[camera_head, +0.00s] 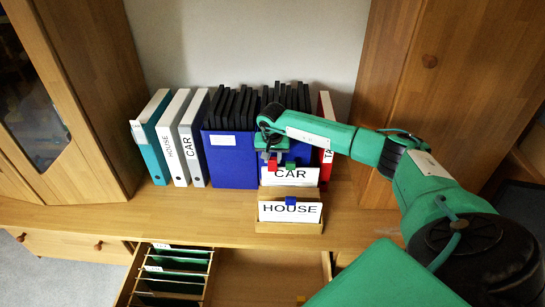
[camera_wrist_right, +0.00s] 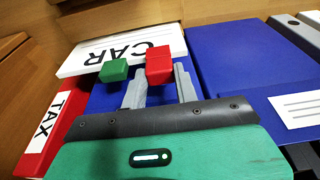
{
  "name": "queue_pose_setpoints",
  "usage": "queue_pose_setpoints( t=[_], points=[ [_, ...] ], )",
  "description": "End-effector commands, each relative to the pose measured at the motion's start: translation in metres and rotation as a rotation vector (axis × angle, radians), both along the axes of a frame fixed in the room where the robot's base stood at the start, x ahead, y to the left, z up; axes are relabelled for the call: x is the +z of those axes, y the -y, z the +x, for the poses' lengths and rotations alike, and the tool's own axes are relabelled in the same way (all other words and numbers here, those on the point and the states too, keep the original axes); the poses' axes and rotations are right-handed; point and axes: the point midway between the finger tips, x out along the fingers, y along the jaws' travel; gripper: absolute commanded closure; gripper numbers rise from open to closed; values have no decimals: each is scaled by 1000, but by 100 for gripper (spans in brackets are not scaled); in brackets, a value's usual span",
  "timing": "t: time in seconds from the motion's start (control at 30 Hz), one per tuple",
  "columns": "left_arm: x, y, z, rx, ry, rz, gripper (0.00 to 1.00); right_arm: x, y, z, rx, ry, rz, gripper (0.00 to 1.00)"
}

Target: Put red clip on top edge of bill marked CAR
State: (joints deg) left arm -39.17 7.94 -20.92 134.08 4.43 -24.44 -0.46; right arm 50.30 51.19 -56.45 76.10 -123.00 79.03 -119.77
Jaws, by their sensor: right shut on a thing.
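The bill marked CAR (camera_head: 290,175) stands upright in the wooden holder, behind the bill marked HOUSE (camera_head: 275,212). In the right wrist view, the CAR bill (camera_wrist_right: 124,50) appears upside down. My right gripper (camera_head: 268,150) is at the CAR bill's top edge, shut on the red clip (camera_head: 272,164). In the wrist view, the red clip (camera_wrist_right: 159,65) sits between the fingertips and overlaps the bill's top edge; I cannot tell whether it grips the paper. A green clip (camera_wrist_right: 113,71) is beside it at the same edge. My left gripper is not in view.
A blue clip (camera_head: 290,201) is on the HOUSE bill. Blue binders (camera_head: 231,163) and a red TAX binder (camera_head: 327,115) stand close behind. White binders (camera_head: 172,140) stand left. An open drawer with file dividers (camera_head: 180,262) is below the desk.

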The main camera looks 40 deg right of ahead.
Motion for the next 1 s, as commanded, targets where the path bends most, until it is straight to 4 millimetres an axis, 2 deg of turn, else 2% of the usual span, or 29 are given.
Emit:
queue_pose_setpoints(
  t=[0.6, 0.9, 0.93, 1.0],
  points=[
    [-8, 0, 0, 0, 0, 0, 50, -13, 0, 0, 0, 0, 0, 99],
    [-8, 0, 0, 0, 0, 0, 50, -13, 0, 0, 0, 0, 0, 99],
    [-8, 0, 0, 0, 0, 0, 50, -13, 0, 0, 0, 0, 0, 64],
    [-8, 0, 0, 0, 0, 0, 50, -13, 0, 0, 0, 0, 0, 51]
  ],
)
